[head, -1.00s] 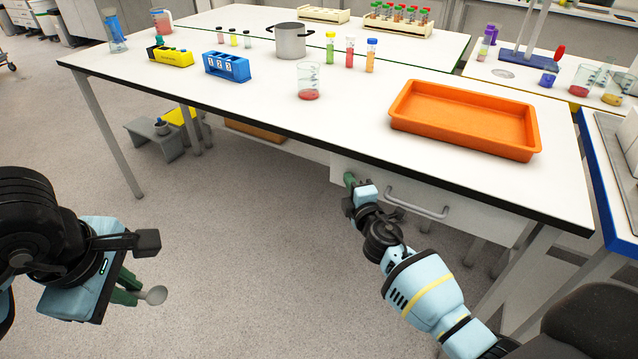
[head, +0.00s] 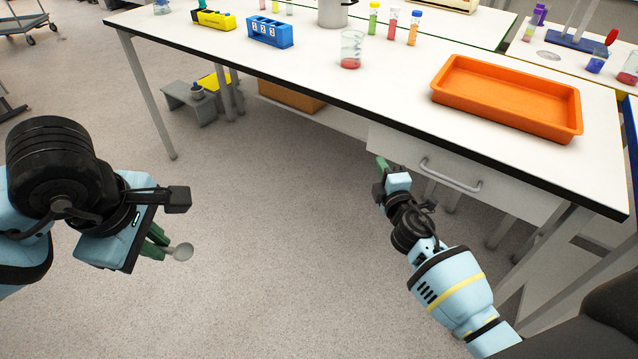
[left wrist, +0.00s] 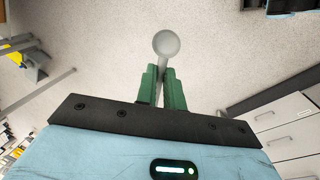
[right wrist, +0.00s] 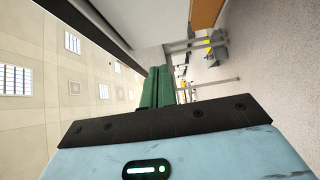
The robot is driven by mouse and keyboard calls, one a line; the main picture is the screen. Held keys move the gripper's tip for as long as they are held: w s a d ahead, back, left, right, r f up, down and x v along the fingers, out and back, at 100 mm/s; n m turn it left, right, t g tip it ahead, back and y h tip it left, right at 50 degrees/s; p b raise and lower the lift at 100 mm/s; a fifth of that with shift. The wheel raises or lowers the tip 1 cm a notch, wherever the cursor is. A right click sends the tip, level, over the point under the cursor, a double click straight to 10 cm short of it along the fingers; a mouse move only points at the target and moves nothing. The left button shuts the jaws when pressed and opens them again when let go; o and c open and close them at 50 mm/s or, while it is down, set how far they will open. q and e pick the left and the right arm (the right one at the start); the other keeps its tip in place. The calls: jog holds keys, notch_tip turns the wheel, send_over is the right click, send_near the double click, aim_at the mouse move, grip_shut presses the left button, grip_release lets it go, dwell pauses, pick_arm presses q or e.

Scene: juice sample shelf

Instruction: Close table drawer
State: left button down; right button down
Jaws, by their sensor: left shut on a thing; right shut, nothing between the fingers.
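The table drawer (head: 513,195) is a white front with a grey bar handle (head: 450,176), under the front edge of the white table (head: 395,90). The drawer looks closed or nearly so; I cannot tell exactly. My right gripper (head: 381,163) is shut and empty, at the left end of the drawer front, left of the handle. It also shows in the right wrist view (right wrist: 158,88), beside a white panel. My left gripper (head: 155,243) is shut on a grey spoon (head: 181,252), held away from the table. The spoon's round bowl shows beyond the green fingers in the left wrist view (left wrist: 166,44).
An orange tray (head: 505,95) lies on the table above the drawer. A beaker with red liquid (head: 350,50), a blue rack (head: 270,32) and several vials stand further left and back. The floor between my arms is clear.

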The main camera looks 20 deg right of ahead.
pick_arm(q)
jog(key=shift+w+d+r, duration=0.1)
jog(key=shift+d+r, duration=0.15)
jog(key=shift+r, duration=0.05)
pick_arm(e)
jog(key=s, duration=0.7)
jog(key=shift+a, duration=0.25)
jog(key=shift+f, duration=0.1)
